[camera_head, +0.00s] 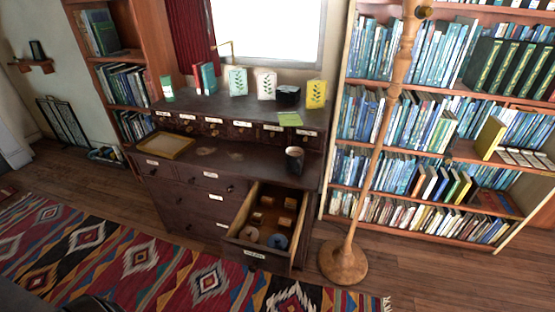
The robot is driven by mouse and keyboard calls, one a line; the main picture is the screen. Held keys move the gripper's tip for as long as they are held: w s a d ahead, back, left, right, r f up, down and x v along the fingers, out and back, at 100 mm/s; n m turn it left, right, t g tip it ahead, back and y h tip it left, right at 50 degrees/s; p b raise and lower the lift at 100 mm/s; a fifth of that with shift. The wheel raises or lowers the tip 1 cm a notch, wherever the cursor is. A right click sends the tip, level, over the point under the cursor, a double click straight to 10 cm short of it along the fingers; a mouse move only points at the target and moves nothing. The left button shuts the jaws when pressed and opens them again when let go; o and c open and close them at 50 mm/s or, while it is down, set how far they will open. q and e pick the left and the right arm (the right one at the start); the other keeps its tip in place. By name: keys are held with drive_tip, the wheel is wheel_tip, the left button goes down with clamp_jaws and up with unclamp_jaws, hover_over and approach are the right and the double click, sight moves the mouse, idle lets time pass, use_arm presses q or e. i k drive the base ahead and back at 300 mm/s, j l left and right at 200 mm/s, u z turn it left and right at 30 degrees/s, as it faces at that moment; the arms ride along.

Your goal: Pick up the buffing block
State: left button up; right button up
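An open drawer (238,237) sticks out at the lower right of a dark wooden cabinet (183,198). Inside it lie several small tan blocks, one of them a tan block (290,203) at the back right and another a tan block (257,217) near the middle. A blue round item (278,241) and a pale round item (249,234) lie near the drawer's front. I cannot tell which item, if any, is the buffing block. Neither gripper can be made out in the head view.
A dark cup (294,160) and a yellowish tray (166,145) stand on the cabinet top. A wooden stand (344,263) rises from the floor right of the drawer. Full bookshelves (420,191) stand at the right. A patterned rug (150,262) lies clear in front.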

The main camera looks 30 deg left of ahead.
sight(283, 224)
drive_tip(key=u, duration=1.1)
